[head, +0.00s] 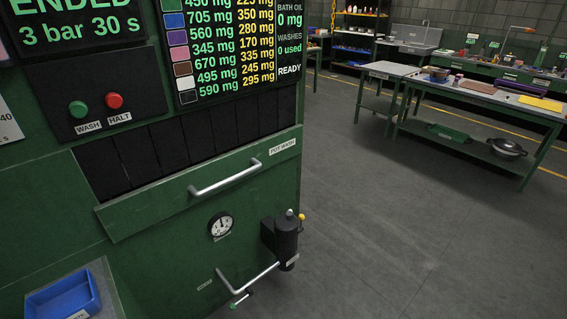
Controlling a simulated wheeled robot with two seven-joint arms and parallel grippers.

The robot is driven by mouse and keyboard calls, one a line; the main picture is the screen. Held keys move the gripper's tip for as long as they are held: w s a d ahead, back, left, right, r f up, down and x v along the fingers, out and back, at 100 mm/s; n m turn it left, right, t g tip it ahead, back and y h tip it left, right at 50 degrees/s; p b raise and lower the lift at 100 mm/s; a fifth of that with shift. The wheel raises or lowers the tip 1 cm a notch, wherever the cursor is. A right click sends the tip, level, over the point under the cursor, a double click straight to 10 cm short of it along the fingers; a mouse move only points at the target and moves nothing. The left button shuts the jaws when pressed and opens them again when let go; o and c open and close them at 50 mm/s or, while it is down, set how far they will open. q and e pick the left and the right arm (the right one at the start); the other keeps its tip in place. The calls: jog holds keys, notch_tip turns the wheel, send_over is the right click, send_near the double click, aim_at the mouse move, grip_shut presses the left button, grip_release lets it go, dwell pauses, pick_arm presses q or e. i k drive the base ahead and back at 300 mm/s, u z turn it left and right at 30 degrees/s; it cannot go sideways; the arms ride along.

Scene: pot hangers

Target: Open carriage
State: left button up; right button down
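A large green machine (60,215) fills the left of the head view. A silver bar handle (225,178) is fixed across a green front panel (150,207) labelled "POT WASH" (283,146). Black slats (180,150) cover the opening just above this panel. No part is readably labelled as a carriage. A thinner silver bar (250,280) with a green tip sits lower down by a black cylinder (287,240) with a yellow knob. Small labels there are unreadable. Neither of my grippers is in view.
A round gauge (221,225), green and red buttons (96,104) and a display (235,45) showing "READY" are on the machine. A blue bin (62,298) juts out at bottom left. Green workbenches (480,97) stand back right. The grey floor (410,210) between is clear.

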aim_at(125, 214)
jog(key=z, duration=0.4)
jog(key=i, duration=1)
jog(key=z, duration=0.15)
